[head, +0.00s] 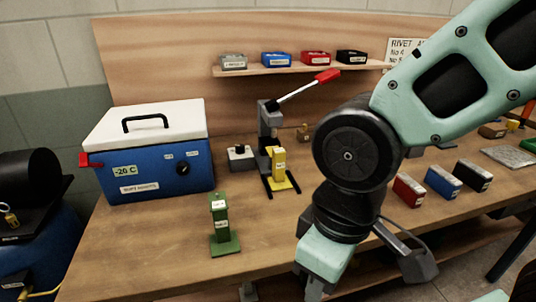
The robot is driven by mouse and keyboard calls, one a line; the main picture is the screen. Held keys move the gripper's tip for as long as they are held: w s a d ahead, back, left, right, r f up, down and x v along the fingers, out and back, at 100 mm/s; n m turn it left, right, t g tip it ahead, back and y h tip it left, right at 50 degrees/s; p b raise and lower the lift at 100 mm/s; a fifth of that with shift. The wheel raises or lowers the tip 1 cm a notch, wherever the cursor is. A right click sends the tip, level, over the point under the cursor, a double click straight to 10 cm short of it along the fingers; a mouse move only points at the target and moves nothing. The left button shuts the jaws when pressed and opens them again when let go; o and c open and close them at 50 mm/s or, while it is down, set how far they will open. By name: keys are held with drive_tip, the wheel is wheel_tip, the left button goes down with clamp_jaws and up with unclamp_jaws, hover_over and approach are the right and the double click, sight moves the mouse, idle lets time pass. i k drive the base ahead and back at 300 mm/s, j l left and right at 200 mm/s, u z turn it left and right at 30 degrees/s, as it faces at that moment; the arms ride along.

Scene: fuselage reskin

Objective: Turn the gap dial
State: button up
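No part in the head view is readably marked as the gap dial. A grey block with a black knob (240,155) sits at the left of the grey lever press (268,125), which has a red-handled lever pointing up and right. The labels there are too small to read. A yellow upright gauge (278,168) stands at the front of the press, and a green upright gauge (221,225) stands nearer on the bench. My arm hangs over the right middle of the bench.
A blue cooler (158,165) with a white lid, a black knob and a "-20 C" label fills the bench's left. Red (408,190), blue (443,182) and black (473,175) boxes stand right of my arm. A shelf (290,70) holds small bins. The front-left bench is clear.

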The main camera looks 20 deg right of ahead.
sight(240, 149)
drive_tip(key=i+l+u, duration=0.15)
drive_tip(key=i+u, duration=0.25)
drive_tip(key=i+l+u, duration=0.35)
drive_tip(key=i+j, duration=0.05)
drive_tip(key=i, duration=0.05)
